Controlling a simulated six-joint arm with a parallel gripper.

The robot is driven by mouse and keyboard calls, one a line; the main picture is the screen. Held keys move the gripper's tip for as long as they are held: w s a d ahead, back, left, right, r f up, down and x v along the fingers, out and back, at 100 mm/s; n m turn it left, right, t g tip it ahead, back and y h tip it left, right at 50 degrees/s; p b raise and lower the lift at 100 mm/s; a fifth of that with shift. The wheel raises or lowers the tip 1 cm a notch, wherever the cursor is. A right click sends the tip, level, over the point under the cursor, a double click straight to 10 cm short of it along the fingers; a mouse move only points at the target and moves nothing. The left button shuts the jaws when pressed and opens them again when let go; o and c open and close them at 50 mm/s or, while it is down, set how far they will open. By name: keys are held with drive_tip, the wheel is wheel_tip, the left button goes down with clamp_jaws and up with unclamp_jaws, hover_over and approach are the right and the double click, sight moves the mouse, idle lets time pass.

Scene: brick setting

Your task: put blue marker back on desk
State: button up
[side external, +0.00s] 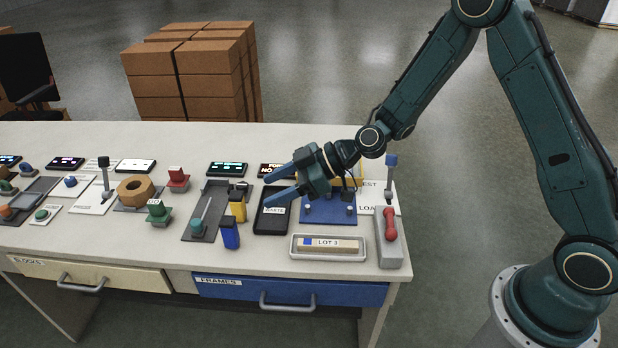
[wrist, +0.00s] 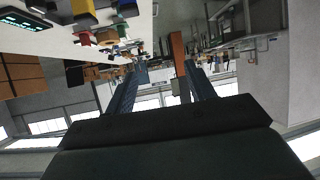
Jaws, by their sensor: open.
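A small upright blue block-like piece (side external: 230,234), the likely blue marker, stands on the desk (side external: 130,252) near its front edge. A similar yellow piece (side external: 238,208) stands just behind it. My gripper (side external: 267,190) is open with nothing seen held, its fingers pointing left above the black tray marked WASTE (side external: 272,222). It is up and to the right of the blue piece, apart from it. In the wrist view, my gripper (wrist: 163,68) shows two spread fingers. A blue piece (wrist: 128,8) and a yellow piece (wrist: 85,12) show at the top edge there.
A grey plate with a slot (side external: 198,228) lies left of the blue piece. A LOT 3 tray (side external: 298,254), a red-handled grey box (side external: 390,240) and a blue plate (side external: 318,213) are at right. Red (side external: 177,178) and green (side external: 157,210) stamp-like pieces stand at left.

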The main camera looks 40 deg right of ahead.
drive_tip(key=s+d+r+m+g+h, duration=0.1)
drive_tip(key=s+d+r+m+h, duration=0.2)
drive_tip(key=s+r, duration=0.35)
drive_tip(key=s+d+r+h, duration=0.3)
drive_tip(key=s+d+r, duration=0.2)
drive_tip(key=s+r, duration=0.15)
drive_tip(key=s+d+r+m+h, duration=0.2)
drive_tip(key=s+d+m, duration=0.2)
drive_tip(key=s, duration=0.4)
drive_tip(key=s+d+r+m+h, duration=0.2)
drive_tip(key=s+d+m, duration=0.2)
drive_tip(key=s, duration=0.5)
drive_tip(key=shift+s+d+r+g, duration=0.15)
drive_tip(key=shift+d+g, duration=0.25)
drive_tip(key=shift+d, duration=0.25)
